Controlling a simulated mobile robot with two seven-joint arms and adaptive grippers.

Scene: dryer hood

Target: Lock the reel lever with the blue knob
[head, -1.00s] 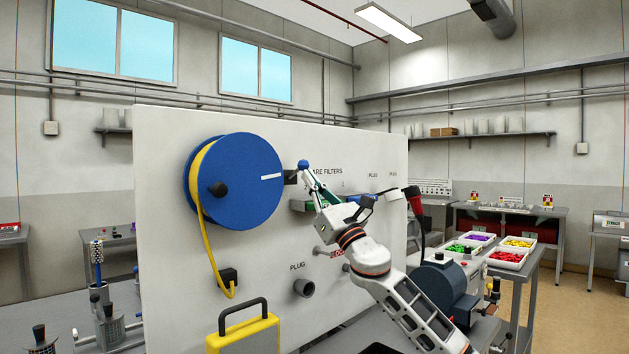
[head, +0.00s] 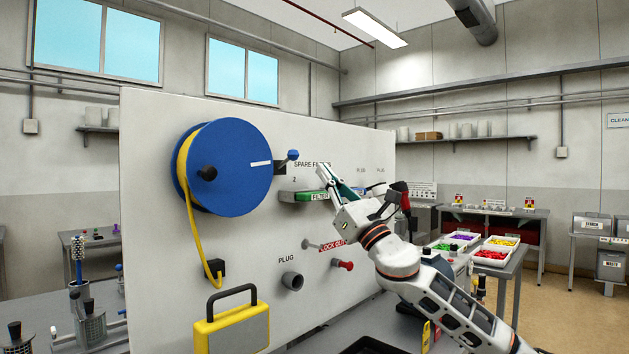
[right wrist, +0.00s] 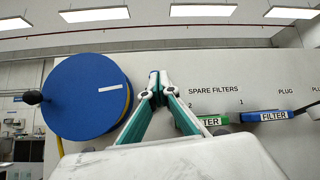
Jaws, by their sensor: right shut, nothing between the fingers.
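The blue reel (head: 232,170) hangs on the white panel with a white stripe and a black crank knob (head: 207,173); it also shows in the right wrist view (right wrist: 88,97). The reel lever's blue knob (head: 292,155) stands just right of the reel, on a short arm slanting up and right from a dark block (head: 280,168). My right gripper (head: 322,172) is shut and empty, to the right of and slightly below the knob, apart from it. My left gripper is out of view.
Green filter (head: 316,196) and its shelf lie close to my right gripper. Below are a lockout peg (head: 307,245), a red knob (head: 345,264), a plug socket (head: 292,281) and a yellow case (head: 232,328). A yellow cable (head: 196,235) hangs from the reel. Space before the reel is clear.

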